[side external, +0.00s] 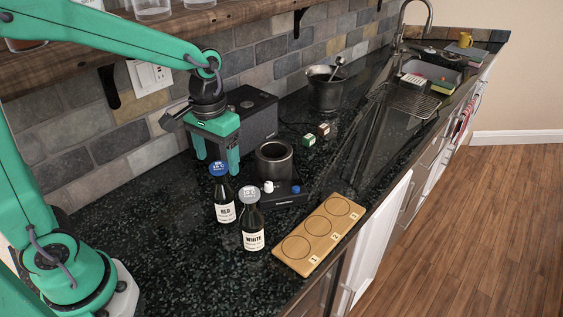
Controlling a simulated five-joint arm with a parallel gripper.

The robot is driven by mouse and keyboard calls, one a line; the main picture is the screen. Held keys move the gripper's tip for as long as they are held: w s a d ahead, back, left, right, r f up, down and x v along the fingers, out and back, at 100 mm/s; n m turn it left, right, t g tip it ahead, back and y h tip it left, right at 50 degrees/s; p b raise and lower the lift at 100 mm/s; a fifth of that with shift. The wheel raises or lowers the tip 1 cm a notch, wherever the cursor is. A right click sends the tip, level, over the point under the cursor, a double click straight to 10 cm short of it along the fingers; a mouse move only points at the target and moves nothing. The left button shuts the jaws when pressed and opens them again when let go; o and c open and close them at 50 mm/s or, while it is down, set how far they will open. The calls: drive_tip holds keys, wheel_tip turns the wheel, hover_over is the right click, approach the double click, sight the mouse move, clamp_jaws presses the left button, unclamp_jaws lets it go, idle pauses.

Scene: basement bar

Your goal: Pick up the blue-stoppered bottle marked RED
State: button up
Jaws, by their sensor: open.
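The bottle marked RED (224,208) stands upright on the dark counter, with a blue stopper on top. The bottle marked WHITE (251,230) stands close by, to its right and nearer the camera, with a grey-white stopper. My gripper (217,166) is open and points down, above the counter. In the picture its fingers are just above and around the height of the blue stopper, seemingly behind the bottle. I cannot tell the exact gap between fingers and bottle.
A wooden board (287,247) with numbered circles lies right of the bottles. A black box (252,117) stands by the brick wall. Two small cubes (309,140) lie further back. The counter's left front is clear.

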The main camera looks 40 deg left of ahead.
sight(221, 182)
drive_tip(key=shift+f, duration=1.35)
drive_tip(key=shift+f, duration=2.6)
clamp_jaws()
